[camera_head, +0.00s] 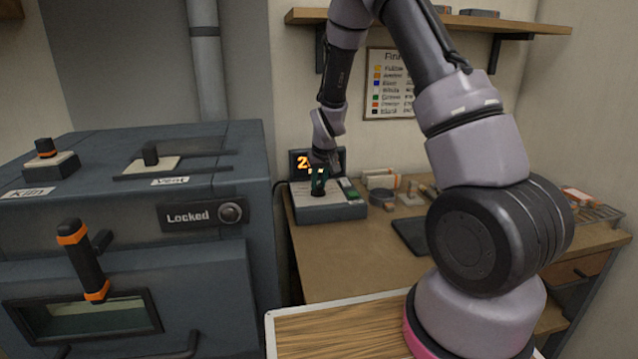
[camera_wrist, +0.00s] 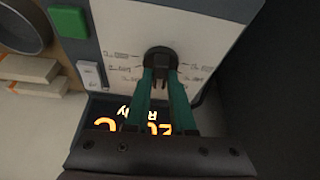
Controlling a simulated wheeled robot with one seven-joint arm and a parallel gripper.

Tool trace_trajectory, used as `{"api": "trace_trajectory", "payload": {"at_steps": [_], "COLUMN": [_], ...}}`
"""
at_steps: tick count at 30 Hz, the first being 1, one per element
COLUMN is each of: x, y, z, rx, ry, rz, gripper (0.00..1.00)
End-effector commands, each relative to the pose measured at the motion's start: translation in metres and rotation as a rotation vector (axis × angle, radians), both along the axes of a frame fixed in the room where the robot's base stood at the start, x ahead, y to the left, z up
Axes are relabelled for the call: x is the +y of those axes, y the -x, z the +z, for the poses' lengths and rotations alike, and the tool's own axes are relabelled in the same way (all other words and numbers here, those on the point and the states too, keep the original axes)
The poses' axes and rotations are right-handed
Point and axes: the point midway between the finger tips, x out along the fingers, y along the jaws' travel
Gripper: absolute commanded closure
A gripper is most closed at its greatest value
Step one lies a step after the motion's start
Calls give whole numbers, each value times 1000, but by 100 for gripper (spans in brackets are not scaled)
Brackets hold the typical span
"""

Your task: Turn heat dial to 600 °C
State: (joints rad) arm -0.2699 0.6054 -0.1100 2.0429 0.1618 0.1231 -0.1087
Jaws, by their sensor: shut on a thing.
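The heat dial (camera_wrist: 160,60) is a round black knob on the pale face of the control box (camera_head: 328,207). Printed marks ring the dial in the wrist view, too small to read. My gripper (camera_wrist: 161,73) has its green fingers shut on the dial; in the head view my gripper (camera_head: 318,184) is over the box top. An orange-lit display (camera_head: 300,163) stands behind the box, mostly hidden by my gripper; only a leading "2" reads in the head view. In the wrist view the display (camera_wrist: 130,122) is partly covered by my gripper and shows "Ready" upside down.
A green button (camera_wrist: 70,22) and a small white switch (camera_wrist: 90,75) sit beside the dial. The kiln (camera_head: 130,230), with a "Locked" label, stands left of the workbench (camera_head: 350,265). A dark slab (camera_head: 410,236) and small items lie to the right. A shelf (camera_head: 400,20) hangs above.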

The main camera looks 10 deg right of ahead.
Motion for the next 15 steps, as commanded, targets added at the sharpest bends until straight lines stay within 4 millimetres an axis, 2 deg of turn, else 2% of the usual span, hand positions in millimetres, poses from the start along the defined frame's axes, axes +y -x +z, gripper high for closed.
{"api": "trace_trajectory", "payload": {"at_steps": [15], "x": [0], "y": [0], "z": [0], "rx": [0], "ry": [0], "rz": [-84], "gripper": [100]}}
